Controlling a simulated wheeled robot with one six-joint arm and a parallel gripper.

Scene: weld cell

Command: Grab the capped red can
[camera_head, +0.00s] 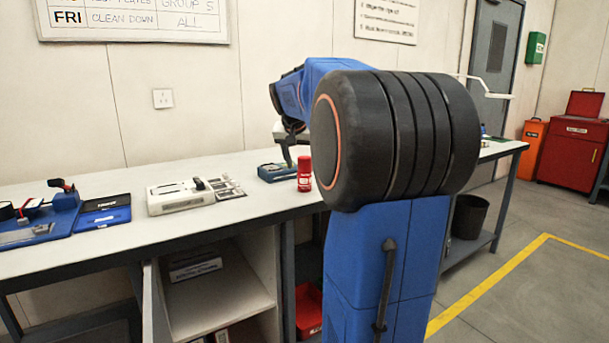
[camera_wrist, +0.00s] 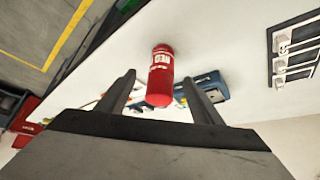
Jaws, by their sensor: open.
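The red can (camera_head: 304,174) stands upright near the front edge of the white bench, just left of my arm's large black joint. It also shows in the wrist view (camera_wrist: 160,78), with a red cap and a white label band. In the wrist view my gripper (camera_wrist: 158,90) is open, with one dark finger on each side of the can. The can appears between or just beyond the fingertips, with a gap on both sides. I cannot tell the exact depth.
A blue tray (camera_head: 275,172) sits just left of and behind the can, and shows right of it in the wrist view (camera_wrist: 208,86). Farther left on the bench (camera_head: 250,209) are a pale device (camera_head: 180,197), a blue case (camera_head: 103,217) and a blue vise-like fixture (camera_head: 45,222).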

